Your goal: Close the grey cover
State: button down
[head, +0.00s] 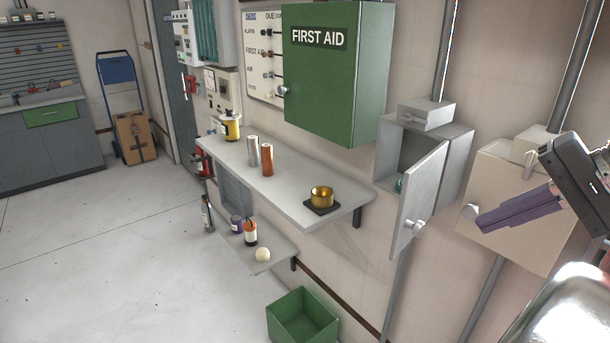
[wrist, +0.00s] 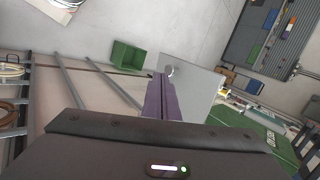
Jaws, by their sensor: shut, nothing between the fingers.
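The grey cover (head: 420,190) is the door of a small grey wall box (head: 455,165). It stands open and swung out from the box, so part of the inside shows. A round knob (head: 416,226) sits on its lower part. In the wrist view, the cover (wrist: 195,88) is a pale panel just beyond the fingers. My gripper (head: 479,222) has purple fingers, is shut and empty, and is to the right of the cover in the head view. In the wrist view, the fingertips (wrist: 161,76) overlap the panel's edge near the knob; I cannot tell whether they touch.
A green first aid cabinet (head: 325,75) hangs left of the box. A shelf with a brass cup (head: 321,196) lies below it. A beige box (head: 520,190) is behind my gripper. A green bin (head: 303,318) stands on the floor. Open floor lies left.

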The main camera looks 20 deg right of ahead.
jog(key=shift+s+d+r+m+t, duration=0.25)
jog(key=shift+s+d+r, duration=0.1)
jog(key=shift+s+d, duration=0.25)
jog(key=shift+s+d+r+m+t, duration=0.25)
jog(key=shift+s+d+r, duration=0.1)
jog(key=shift+s+d, duration=0.25)
jog(key=shift+w, duration=0.15)
send_near(422, 231)
notch_tip(422, 231, down, 4)
jog(key=shift+w+a, duration=0.3)
jog(key=shift+w, duration=0.3)
jog(key=shift+w+a, duration=0.35)
jog(key=shift+w, duration=0.25)
jog(key=shift+w+a, duration=0.3)
jog(key=shift+w, duration=0.35)
